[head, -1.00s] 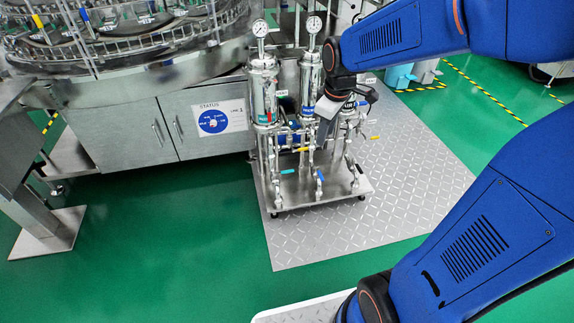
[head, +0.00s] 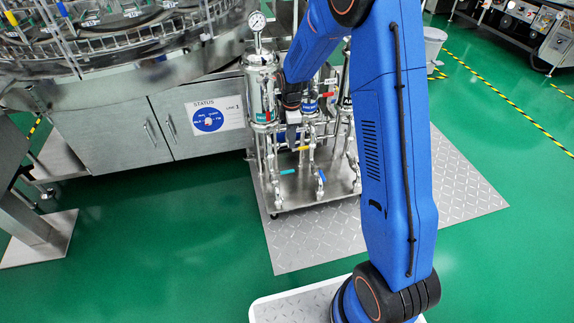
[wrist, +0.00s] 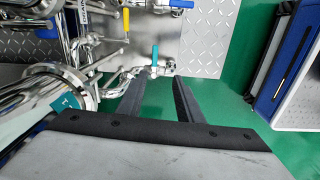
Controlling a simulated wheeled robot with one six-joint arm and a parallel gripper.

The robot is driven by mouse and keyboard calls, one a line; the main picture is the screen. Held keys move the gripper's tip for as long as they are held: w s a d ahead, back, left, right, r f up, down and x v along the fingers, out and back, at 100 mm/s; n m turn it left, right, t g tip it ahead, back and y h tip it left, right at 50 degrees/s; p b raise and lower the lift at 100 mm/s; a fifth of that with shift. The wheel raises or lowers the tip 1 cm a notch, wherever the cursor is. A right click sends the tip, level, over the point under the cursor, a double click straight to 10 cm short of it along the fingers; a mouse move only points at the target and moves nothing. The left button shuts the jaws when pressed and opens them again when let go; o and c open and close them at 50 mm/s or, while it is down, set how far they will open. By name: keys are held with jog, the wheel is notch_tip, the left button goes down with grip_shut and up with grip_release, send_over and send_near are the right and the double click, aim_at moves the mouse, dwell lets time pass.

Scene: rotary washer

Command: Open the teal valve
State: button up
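The teal valve handle (head: 287,172) is a small lever low on the left side of the steel filter skid. In the wrist view the teal handle (wrist: 154,56) points away from its pipe fitting, just beyond the fingertips and roughly in line with the gap between them. My gripper (wrist: 157,78) is open, with two dark fingers apart and nothing between them. In the head view my gripper (head: 292,140) hangs beside the left filter column, above the teal handle. The handle appears apart from the fingers; the exact distance cannot be told.
A yellow handle (wrist: 126,21) and a blue handle (wrist: 182,3) are near the teal one. The left filter housing (wrist: 62,90) and pipes crowd the left of the wrist view. Green floor (wrist: 225,95) is open to the right. A steel cabinet (head: 150,130) stands left.

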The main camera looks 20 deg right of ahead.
aim_at(288, 171)
jog(key=shift+n, duration=0.4)
jog(key=f, duration=0.6)
jog(key=w+f, duration=0.1)
jog(key=f, duration=0.6)
jog(key=w+f, duration=0.1)
jog(key=f, duration=0.6)
jog(key=shift+a+f, duration=0.15)
jog(key=shift+a, duration=0.05)
jog(key=shift+c, duration=0.4)
grip_shut()
